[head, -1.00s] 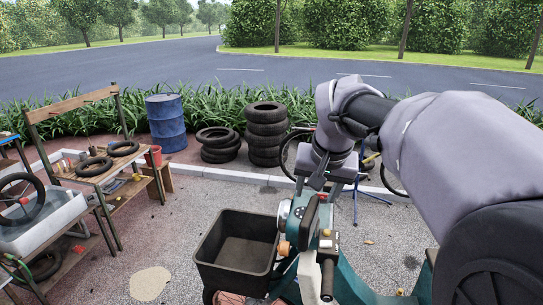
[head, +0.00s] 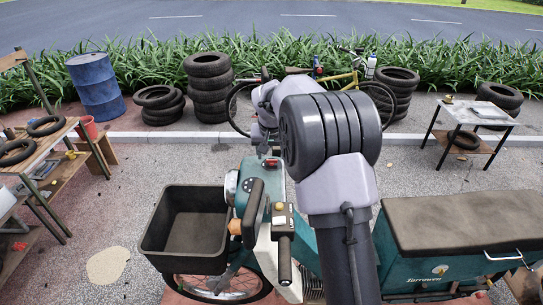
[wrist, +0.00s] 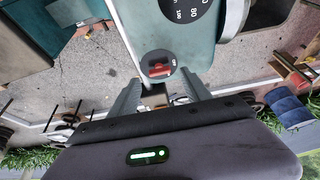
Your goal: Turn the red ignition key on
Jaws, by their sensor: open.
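The red ignition key (wrist: 160,70) sits in a dark round switch on the teal panel (wrist: 170,35) in the wrist view. Its red bar lies nearly level across the picture. My gripper (wrist: 161,78) is open, with one finger on each side below the switch and nothing between them. The key is ahead of the fingertips, roughly centred between them; I see no contact. In the head view, a small red spot (head: 270,163) shows at the top of the teal vehicle's handlebar panel, just below my gripper (head: 266,150), which is partly hidden by my arm.
A speedometer dial (wrist: 188,8) is beyond the switch in the wrist view. A black bin (head: 160,225) is at left, a teal box (head: 440,270) at right.

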